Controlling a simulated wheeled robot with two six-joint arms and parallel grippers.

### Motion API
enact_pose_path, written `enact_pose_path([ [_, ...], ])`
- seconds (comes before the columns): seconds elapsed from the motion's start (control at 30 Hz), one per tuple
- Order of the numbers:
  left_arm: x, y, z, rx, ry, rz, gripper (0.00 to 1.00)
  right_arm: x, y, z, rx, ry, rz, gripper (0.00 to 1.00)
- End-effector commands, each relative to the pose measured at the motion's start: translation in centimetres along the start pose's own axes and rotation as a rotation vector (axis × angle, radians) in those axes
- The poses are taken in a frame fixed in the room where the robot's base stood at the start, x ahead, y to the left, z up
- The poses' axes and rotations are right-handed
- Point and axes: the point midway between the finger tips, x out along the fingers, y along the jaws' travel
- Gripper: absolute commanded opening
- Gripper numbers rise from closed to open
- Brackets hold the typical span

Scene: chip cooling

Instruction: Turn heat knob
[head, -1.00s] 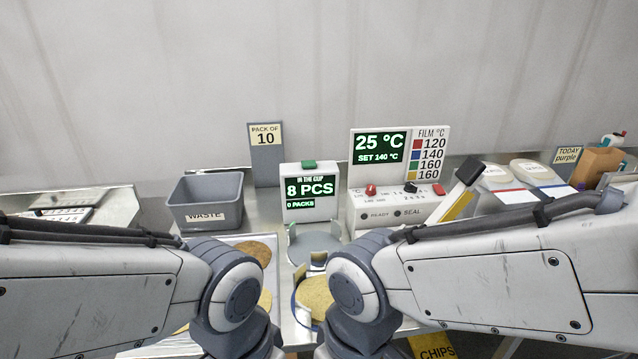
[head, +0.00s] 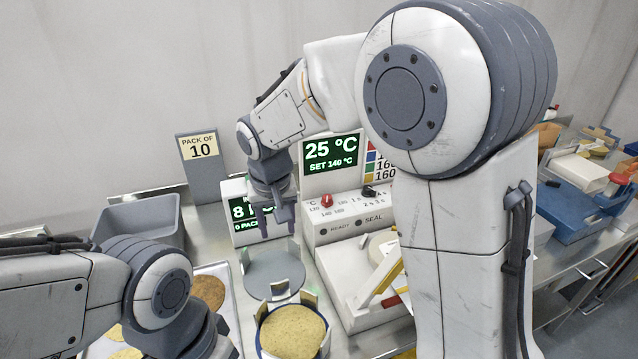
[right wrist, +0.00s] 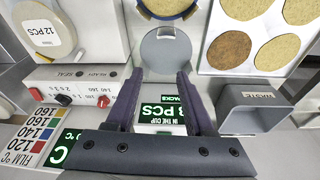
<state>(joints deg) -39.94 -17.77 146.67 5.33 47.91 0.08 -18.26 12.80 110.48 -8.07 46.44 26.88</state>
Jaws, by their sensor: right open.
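The heat knob (head: 327,200) is a small red knob on the sloped front of the white sealer console (head: 340,228), beside the °C scale. It also shows in the right wrist view (right wrist: 103,101). The console display (head: 331,152) reads 25 °C, SET 140 °C. My right gripper (head: 277,222) is open and empty, pointing down left of the knob and apart from it, in front of the count display (head: 240,213). In the right wrist view its fingers (right wrist: 156,84) stand apart with the knob outside them, to the left. My left arm shows at lower left; its gripper is out of view.
A black knob (head: 369,192) sits right of the red one. A round grey plate (head: 274,268) and a cup with chips (head: 292,331) stand in front. The grey waste bin (head: 140,222) is at left. My right arm hides much of the right side.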

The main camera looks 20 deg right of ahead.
Motion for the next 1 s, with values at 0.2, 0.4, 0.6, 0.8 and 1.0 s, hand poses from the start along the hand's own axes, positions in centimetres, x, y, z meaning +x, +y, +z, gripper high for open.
enact_pose_path([
  [0.2,-2.0,0.1,-0.1,-0.001,0.0,0.0,0.4,4.0,8.5,-13.3,0.392,0.106,0.106,0.54],
  [0.4,-2.5,0.2,-0.1,-0.001,0.0,0.0,0.4,6.2,13.5,-17.6,0.558,0.161,0.148,0.54],
  [0.6,-3.3,0.2,-0.2,0.0,0.0,0.0,0.4,8.0,14.7,-18.2,0.581,0.167,0.155,0.54],
  [0.8,-4.9,0.3,-0.3,0.003,0.0,0.0,0.4,11.5,15.4,-18.6,0.581,0.166,0.155,0.54],
  [1.0,-6.2,0.5,-0.3,0.006,0.0,0.0,0.4,14.8,16.0,-19.0,0.58,0.168,0.154,0.54],
])
